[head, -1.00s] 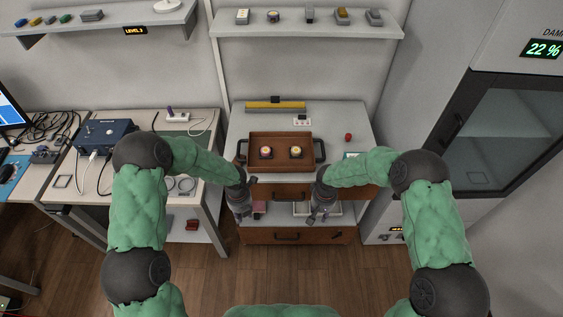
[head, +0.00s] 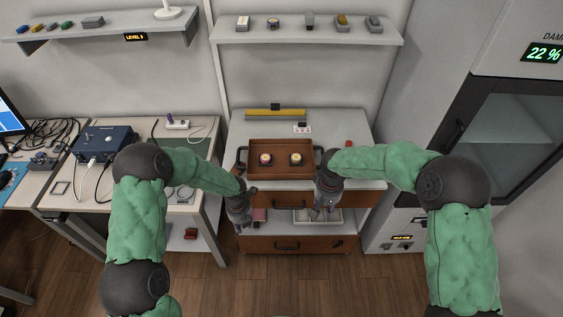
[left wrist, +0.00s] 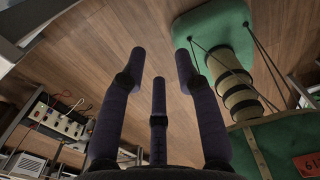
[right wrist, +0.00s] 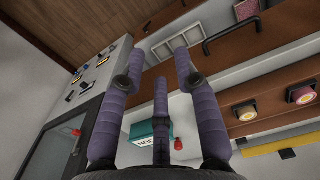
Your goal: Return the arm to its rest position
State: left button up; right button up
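My left gripper (head: 240,218) hangs in front of the left side of the drawer cabinet in the head view. In the left wrist view its fingers (left wrist: 158,75) are spread with nothing between them, over the wood floor. My right gripper (head: 327,203) is in front of the right side of the cabinet, near the brown tray. In the right wrist view its fingers (right wrist: 158,70) are spread and empty. Both arms are bent at the elbow, with green padded links.
A brown tray (head: 281,175) with two round pieces (head: 296,158) sits on the cabinet (head: 350,130). A cluttered desk (head: 180,213) stands left, a dry cabinet (head: 490,140) right. Shelves (head: 305,33) hang behind. The wood floor (head: 285,285) in front is clear.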

jog(key=shift+r, duration=0.5)
